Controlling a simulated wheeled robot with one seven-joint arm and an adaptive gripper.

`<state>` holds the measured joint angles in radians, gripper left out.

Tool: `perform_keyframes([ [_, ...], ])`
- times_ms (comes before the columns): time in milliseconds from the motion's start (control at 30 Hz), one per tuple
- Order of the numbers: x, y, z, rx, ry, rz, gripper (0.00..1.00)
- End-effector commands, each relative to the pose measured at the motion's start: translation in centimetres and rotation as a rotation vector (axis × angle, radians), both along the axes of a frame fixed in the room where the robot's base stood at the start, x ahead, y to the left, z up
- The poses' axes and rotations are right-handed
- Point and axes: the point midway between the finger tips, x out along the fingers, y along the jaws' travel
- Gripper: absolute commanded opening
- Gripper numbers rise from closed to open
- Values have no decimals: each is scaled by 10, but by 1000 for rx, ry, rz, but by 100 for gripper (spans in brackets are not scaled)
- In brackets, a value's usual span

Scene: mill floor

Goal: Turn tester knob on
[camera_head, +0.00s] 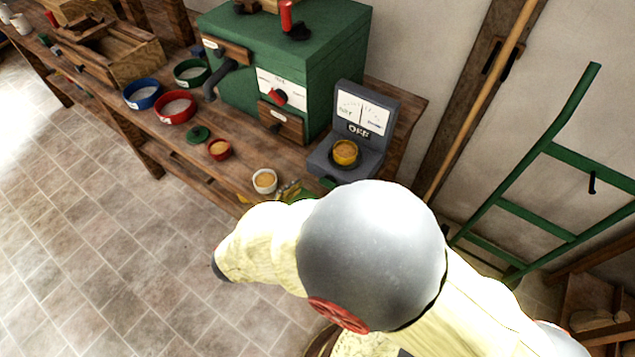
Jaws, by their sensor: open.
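A small plate under the dial appears to read OFF. A yellow cup (345,152) with tan contents sits on its base. I cannot make out the tester's knob; my arm covers the front lower part of the tester in this view. My arm reaches in from the lower right, with its large grey joint in front of the tester. My gripper cannot be made out; it seems hidden by the arm.
A green machine (330,60) with a red pointer knob (279,97) stands left of the tester. Blue (142,94), red (175,107) and small white (264,181) bowls stand on the wooden bench. A green hand truck (535,210) leans at the right. Tiled floor at left is clear.

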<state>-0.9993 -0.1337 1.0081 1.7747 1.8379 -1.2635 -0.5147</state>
Motion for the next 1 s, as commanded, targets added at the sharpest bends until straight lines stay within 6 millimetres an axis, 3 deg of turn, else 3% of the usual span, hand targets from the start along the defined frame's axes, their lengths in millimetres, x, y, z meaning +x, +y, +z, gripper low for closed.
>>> perform_keyframes([
  [533, 49, -40, -28, -4, -1, -8, 58],
  [1000, 55, -45, -29, -3, -1, -5, 54],
])
